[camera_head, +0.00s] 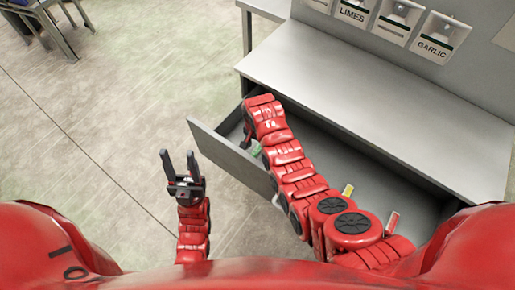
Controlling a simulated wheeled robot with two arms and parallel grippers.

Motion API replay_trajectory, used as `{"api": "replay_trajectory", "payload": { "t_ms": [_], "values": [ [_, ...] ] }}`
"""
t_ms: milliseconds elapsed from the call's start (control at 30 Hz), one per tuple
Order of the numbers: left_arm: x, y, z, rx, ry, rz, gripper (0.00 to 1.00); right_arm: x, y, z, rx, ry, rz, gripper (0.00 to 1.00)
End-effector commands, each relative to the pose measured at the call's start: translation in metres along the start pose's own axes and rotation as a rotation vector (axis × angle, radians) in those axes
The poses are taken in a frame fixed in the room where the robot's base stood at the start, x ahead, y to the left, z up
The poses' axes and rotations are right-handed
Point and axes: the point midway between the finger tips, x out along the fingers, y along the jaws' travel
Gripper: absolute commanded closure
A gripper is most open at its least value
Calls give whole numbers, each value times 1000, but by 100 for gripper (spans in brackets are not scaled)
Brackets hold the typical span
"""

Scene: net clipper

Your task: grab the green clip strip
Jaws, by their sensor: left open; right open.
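A small green piece (255,149), likely the green clip strip, shows at the left end of the open drawer (228,147), partly covered by my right arm. My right arm reaches over the drawer to its left end. My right gripper (246,137) is mostly hidden under its own red wrist, with only a dark part showing beside the green piece. I cannot tell whether they touch. My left gripper (180,165) is open and empty, pointing up over the floor to the left of the drawer.
A yellow strip (348,190) and a red and white strip (392,222) stand farther right in the drawer. A grey counter (370,95) is above the drawer, with labelled clear bins (398,20) on the back panel. Bare floor (90,130) lies left; metal furniture legs (55,28) are at top left.

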Motion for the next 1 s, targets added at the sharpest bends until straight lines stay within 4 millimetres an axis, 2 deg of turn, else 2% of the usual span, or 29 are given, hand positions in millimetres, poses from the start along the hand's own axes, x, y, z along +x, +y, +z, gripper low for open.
{"api": "replay_trajectory", "payload": {
  "t_ms": [200,400,767,1000],
  "values": [
    [3,0,0,0,-1,0,50,15,-2,-1,0,2,-4,34],
    [2,0,0,0,0,0,50,15,-2,-1,0,3,-5,34],
    [2,0,0,0,-1,0,50,15,-2,-1,0,3,-4,99],
    [2,0,0,0,0,0,50,15,-2,-1,0,3,-4,100]
  ]
}}
